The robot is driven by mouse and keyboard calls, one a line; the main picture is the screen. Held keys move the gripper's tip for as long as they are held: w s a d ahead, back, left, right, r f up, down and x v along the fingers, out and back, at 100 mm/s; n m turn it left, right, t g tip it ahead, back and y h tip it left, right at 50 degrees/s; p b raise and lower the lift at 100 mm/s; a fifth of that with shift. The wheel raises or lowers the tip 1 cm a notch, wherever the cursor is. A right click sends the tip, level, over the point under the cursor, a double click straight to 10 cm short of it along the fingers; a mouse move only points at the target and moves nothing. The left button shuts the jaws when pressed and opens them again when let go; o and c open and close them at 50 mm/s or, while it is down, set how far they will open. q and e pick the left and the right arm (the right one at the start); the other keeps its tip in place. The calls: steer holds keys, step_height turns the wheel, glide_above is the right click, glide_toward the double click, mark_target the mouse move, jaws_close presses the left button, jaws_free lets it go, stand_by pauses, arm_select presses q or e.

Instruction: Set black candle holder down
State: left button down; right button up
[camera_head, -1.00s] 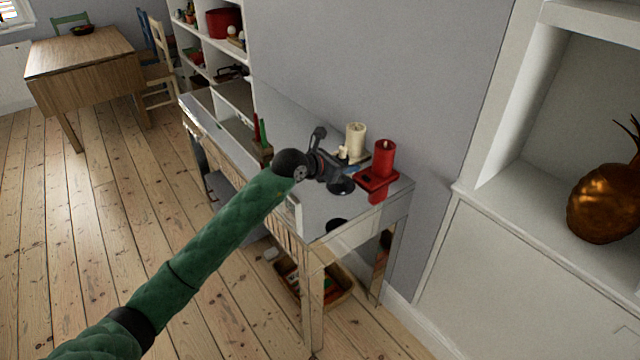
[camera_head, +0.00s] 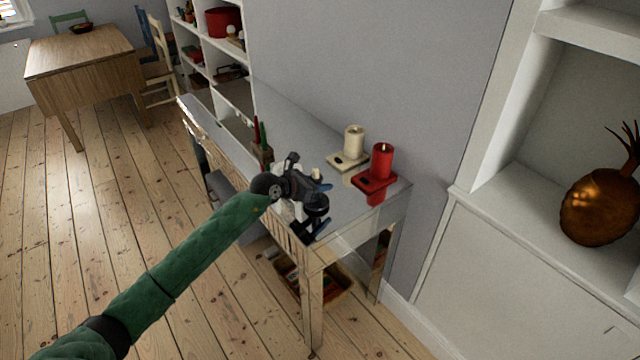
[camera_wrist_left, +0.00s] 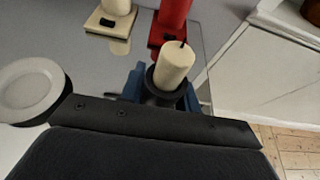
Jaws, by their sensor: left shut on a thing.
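The black candle holder (camera_head: 317,203) is between the blue-tipped fingers of my left gripper (camera_head: 321,208), over the front right part of the mirrored table (camera_head: 290,130). The gripper is shut on it. In the left wrist view the holder (camera_wrist_left: 157,94) shows as a dark cup with a short cream candle (camera_wrist_left: 175,64) in it. The candle leans in that picture. The holder's base is hidden, and I cannot tell whether it touches the tabletop. My right gripper is not in view.
A cream candle on a square holder (camera_head: 350,142) and a red candle on a red holder (camera_head: 379,170) stand at the table's back right. A white dish (camera_wrist_left: 30,88) lies beside the gripper. A red and green candle pair (camera_head: 260,135) stands further left.

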arm_select(q)
steer(key=shift+f, duration=0.35)
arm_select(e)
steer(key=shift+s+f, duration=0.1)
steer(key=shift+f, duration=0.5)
arm_select(q)
steer(key=shift+f, duration=0.1)
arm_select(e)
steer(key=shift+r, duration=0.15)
arm_select(q)
steer(key=c, duration=1)
jaws_free()
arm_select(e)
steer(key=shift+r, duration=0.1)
